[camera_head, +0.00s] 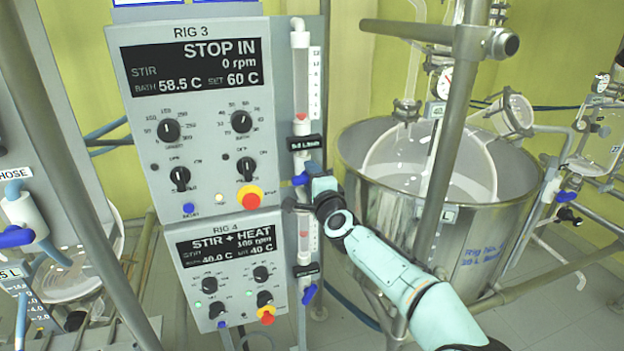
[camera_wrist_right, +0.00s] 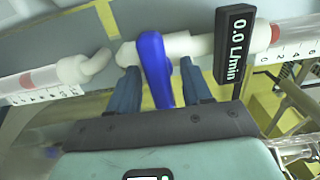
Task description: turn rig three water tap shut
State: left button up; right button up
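The rig three water tap has a blue lever (camera_head: 301,179) below the upper flow meter, at the right edge of the RIG 3 panel (camera_head: 195,110). In the wrist view the blue lever (camera_wrist_right: 155,68) lies crosswise to the white pipe. My right gripper (camera_head: 316,184) is at the tap. In the wrist view its two dark fingers (camera_wrist_right: 160,88) stand on either side of the lever, with a narrow gap on the right side; contact on the left side is unclear. The flow display (camera_wrist_right: 235,45) reads 0.0 L/min. My left gripper is not in view.
The RIG 4 panel (camera_head: 228,268) is below, with its own blue tap lever (camera_head: 309,294). A large steel bath (camera_head: 450,240) with a glass vessel stands to the right, behind a grey post (camera_head: 446,150). A red and yellow stop button (camera_head: 249,198) is left of the tap.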

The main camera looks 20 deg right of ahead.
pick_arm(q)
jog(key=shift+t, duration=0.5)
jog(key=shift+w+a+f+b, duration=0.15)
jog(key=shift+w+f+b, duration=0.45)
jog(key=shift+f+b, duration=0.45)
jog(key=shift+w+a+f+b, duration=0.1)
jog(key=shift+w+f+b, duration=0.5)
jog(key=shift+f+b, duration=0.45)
pick_arm(e)
jog(key=s, duration=1.3)
jog(key=shift+s+d, duration=0.2)
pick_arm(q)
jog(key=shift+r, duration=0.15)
